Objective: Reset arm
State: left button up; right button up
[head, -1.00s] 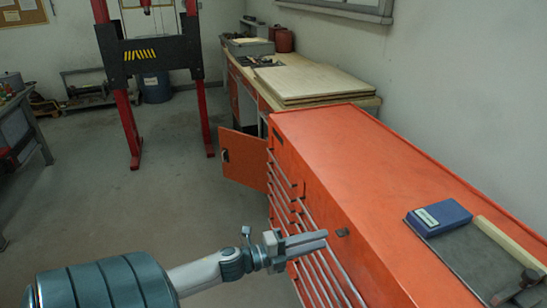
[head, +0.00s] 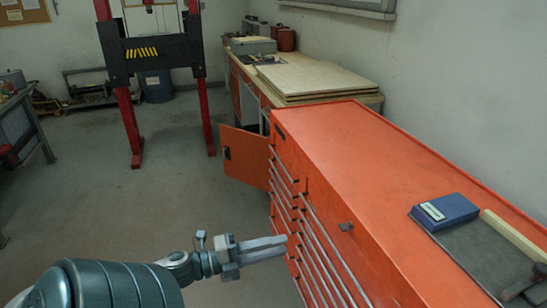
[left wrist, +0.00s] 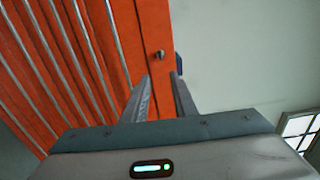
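My left gripper (head: 283,245) is in front of the drawer side of the orange tool cabinet (head: 355,160), low in the head view. Its two fingers point right toward the cabinet. In the left wrist view the fingers (left wrist: 162,85) stand apart with a narrow gap and nothing between them. Beyond them is the cabinet's orange front with a small dark lock or knob (left wrist: 158,54), which also shows in the head view (head: 345,226). My right gripper is not in view.
A blue box (head: 444,213) and a grey mat (head: 475,258) lie on the cabinet top. An orange door (head: 243,157) stands open beyond the drawers. A wooden workbench (head: 310,78) and red-legged press (head: 130,125) are farther back. Floor left of the cabinet is clear.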

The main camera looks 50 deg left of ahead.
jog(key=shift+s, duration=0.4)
